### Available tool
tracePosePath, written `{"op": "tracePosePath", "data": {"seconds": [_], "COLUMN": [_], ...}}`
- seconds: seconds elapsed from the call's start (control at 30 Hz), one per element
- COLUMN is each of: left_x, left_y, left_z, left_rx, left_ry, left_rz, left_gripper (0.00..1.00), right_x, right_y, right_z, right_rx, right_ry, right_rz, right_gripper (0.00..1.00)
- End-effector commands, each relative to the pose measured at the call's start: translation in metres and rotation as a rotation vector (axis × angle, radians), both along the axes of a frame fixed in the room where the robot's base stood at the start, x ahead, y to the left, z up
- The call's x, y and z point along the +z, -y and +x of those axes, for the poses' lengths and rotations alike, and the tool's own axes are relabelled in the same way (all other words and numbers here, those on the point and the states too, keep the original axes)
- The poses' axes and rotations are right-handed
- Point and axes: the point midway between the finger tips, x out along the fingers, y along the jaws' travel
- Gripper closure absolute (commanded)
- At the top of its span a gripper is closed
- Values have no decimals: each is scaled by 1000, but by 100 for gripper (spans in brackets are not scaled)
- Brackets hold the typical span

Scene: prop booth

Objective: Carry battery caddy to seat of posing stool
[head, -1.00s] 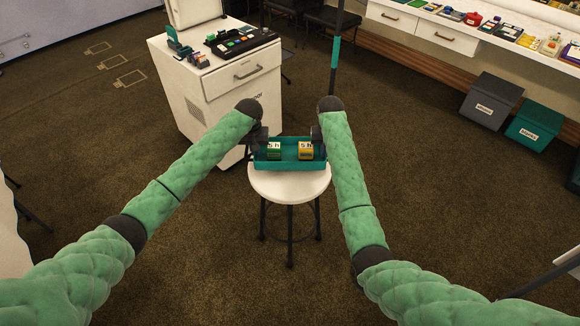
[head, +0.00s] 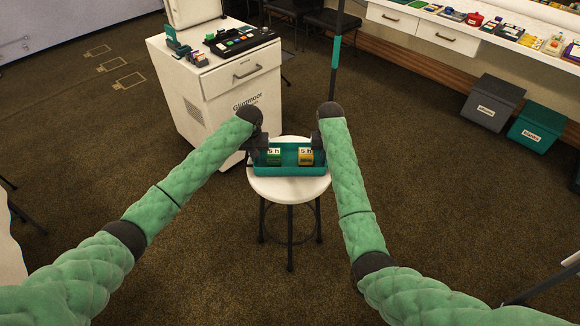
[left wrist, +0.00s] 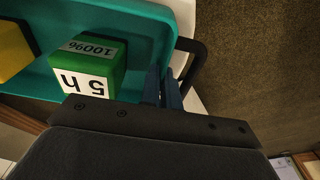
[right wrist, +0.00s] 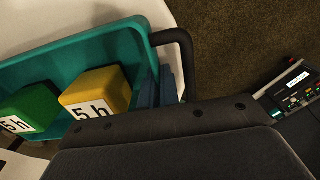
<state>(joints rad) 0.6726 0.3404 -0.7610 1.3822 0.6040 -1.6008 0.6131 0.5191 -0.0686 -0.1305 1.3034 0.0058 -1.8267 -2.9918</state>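The battery caddy (head: 290,170) is a teal tray with a dark handle at each end, holding a green block and a yellow block marked "5 h". It is level over the white seat of the posing stool (head: 290,191) and looks to be at or very near the seat; contact is hidden. My left gripper (head: 260,148) is at its left end, fingers (left wrist: 162,88) close together at the end wall, inside the handle (left wrist: 198,62). My right gripper (head: 319,146) is at the right end, fingers (right wrist: 157,87) likewise close together by the wall and handle (right wrist: 187,60). Both appear shut on the caddy.
A white drawer cabinet (head: 245,88) with a control panel on top stands behind left of the stool. A dark pole with a teal band (head: 335,52) rises behind. Grey (head: 490,104) and teal (head: 538,128) bins stand at right. Open carpet surrounds the stool.

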Motion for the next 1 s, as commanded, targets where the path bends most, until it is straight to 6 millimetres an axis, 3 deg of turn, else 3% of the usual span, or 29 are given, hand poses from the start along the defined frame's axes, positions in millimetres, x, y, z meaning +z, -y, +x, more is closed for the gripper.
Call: {"op": "tracePosePath", "data": {"seconds": [0.03, 0.13, 0.53, 1.0], "left_x": [-1, 0, 9, 90], "left_y": [-2, -1, -1, -1], "left_z": [0, 0, 0, -10], "left_rx": [1, 1, 1, 1], "left_ry": [0, 0, 2, 1], "left_rz": [2, 2, 0, 0], "left_gripper": [93, 75, 75, 75], "right_x": [-1, 0, 0, -2], "right_y": [2, 1, 1, 1], "right_z": [0, 0, 0, -1], "right_rx": [-2, -1, -1, -1], "right_ry": [0, 0, 0, -2], "right_rz": [-1, -1, -1, -1], "right_gripper": [93, 75, 75, 75]}}
